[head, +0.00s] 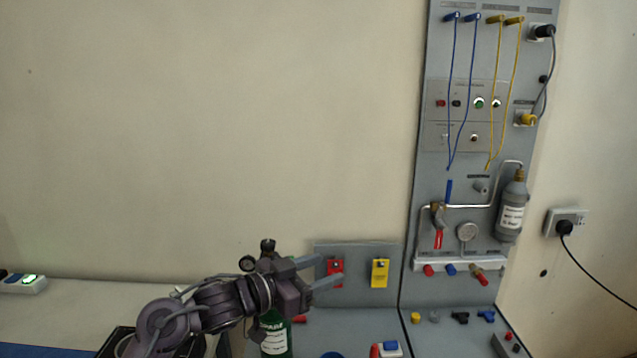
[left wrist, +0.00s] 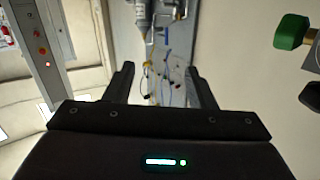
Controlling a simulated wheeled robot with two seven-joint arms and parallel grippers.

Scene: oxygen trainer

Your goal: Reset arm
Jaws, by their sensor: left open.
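My left gripper (head: 328,274) is in the lower middle of the head view, its arm coming in from the left. Its two fingers point right, apart and with nothing between them, in front of a small grey board. In the left wrist view the gripper (left wrist: 163,82) also shows open and empty, with the trainer panel beyond the fingers. A green bottle (head: 276,338) stands below and behind the gripper, partly hidden by it. My right gripper is in neither view.
Red (head: 335,268) and yellow (head: 380,272) tags hang on the small board. Several small parts lie on the bench at lower right.

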